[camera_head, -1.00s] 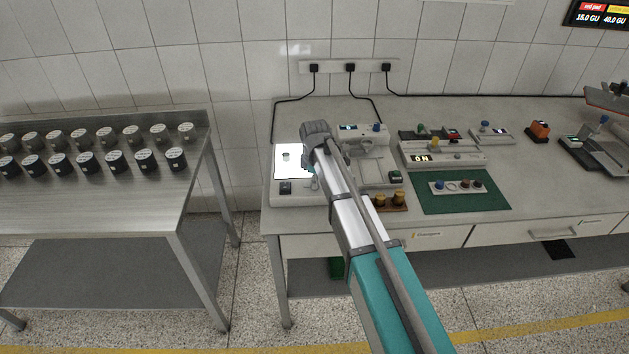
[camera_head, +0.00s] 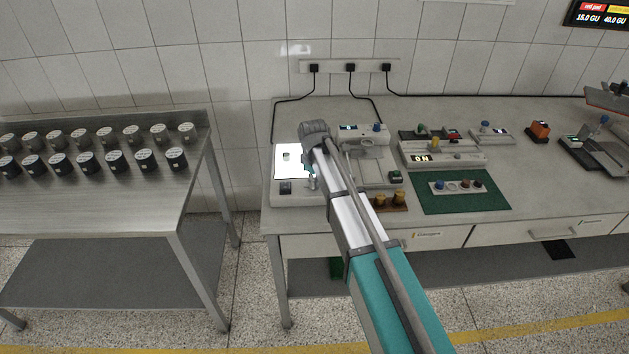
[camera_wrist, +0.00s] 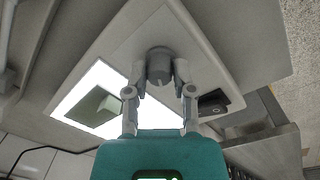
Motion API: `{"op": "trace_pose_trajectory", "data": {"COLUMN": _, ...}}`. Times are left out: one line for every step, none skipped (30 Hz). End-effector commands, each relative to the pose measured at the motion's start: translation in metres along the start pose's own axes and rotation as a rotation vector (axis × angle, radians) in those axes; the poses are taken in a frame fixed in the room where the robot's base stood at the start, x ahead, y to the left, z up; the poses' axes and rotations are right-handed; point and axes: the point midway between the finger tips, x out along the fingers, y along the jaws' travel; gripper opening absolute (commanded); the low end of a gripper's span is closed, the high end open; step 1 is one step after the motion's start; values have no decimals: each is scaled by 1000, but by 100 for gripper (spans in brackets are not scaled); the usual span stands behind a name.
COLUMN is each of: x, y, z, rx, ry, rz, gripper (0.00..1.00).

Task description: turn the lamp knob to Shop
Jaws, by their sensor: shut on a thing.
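The lamp knob (camera_wrist: 160,66) is a grey round knob on the pale face of the lamp unit (camera_wrist: 205,50). In the wrist view my gripper (camera_wrist: 160,74) has one finger on each side of the knob and is shut on it. In the head view the lamp unit (camera_head: 300,199) stands at the left end of the bench with a bright lit panel (camera_head: 288,170). My gripper (camera_head: 312,182) is mostly hidden there behind my arm. The knob's markings, including Shop, cannot be read in either view.
A small object (camera_head: 286,156) sits on the lit panel, and a dark switch (camera_head: 285,188) is left of my gripper. A device with a display (camera_head: 363,138) stands close on the right. A green mat (camera_head: 460,203) lies farther right. A metal table (camera_head: 90,205) with several black-sided cylinders is at left.

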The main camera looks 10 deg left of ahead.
Motion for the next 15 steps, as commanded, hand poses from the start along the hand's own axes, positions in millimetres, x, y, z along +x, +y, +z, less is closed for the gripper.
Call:
{"op": "trace_pose_trajectory", "data": {"x": 0, "y": -1, "z": 1, "rx": 44, "ry": -5, "rz": -2, "gripper": 0}}
{"op": "trace_pose_trajectory", "data": {"x": 0, "y": -1, "z": 1, "rx": 73, "ry": -6, "rz": -2, "gripper": 0}}
{"op": "trace_pose_trajectory", "data": {"x": 0, "y": -1, "z": 1, "rx": 111, "ry": -8, "rz": -2, "gripper": 0}}
{"op": "trace_pose_trajectory", "data": {"x": 0, "y": -1, "z": 1, "rx": 139, "ry": -9, "rz": -2, "gripper": 0}}
{"op": "trace_pose_trajectory", "data": {"x": 0, "y": -1, "z": 1, "rx": 167, "ry": -10, "rz": -2, "gripper": 0}}
{"op": "trace_pose_trajectory", "data": {"x": 0, "y": -1, "z": 1, "rx": 206, "ry": -12, "rz": -2, "gripper": 0}}
{"op": "trace_pose_trajectory", "data": {"x": 0, "y": -1, "z": 0, "rx": 234, "ry": -14, "rz": -2, "gripper": 0}}
{"op": "trace_pose_trajectory", "data": {"x": 0, "y": -1, "z": 0, "rx": 262, "ry": -15, "rz": -2, "gripper": 0}}
{"op": "trace_pose_trajectory", "data": {"x": 0, "y": -1, "z": 0, "rx": 301, "ry": -17, "rz": -2, "gripper": 0}}
{"op": "trace_pose_trajectory", "data": {"x": 0, "y": -1, "z": 0, "rx": 329, "ry": -18, "rz": -2, "gripper": 0}}
{"op": "trace_pose_trajectory", "data": {"x": 0, "y": -1, "z": 0, "rx": 357, "ry": -19, "rz": -2, "gripper": 0}}
{"op": "trace_pose_trajectory", "data": {"x": 0, "y": -1, "z": 0, "rx": 396, "ry": -21, "rz": -2, "gripper": 0}}
{"op": "trace_pose_trajectory", "data": {"x": 0, "y": -1, "z": 0, "rx": 424, "ry": -22, "rz": -2, "gripper": 0}}
{"op": "trace_pose_trajectory", "data": {"x": 0, "y": -1, "z": 0, "rx": 452, "ry": -23, "rz": -2, "gripper": 0}}
{"op": "trace_pose_trajectory", "data": {"x": 0, "y": -1, "z": 0, "rx": 490, "ry": -25, "rz": -2, "gripper": 0}}
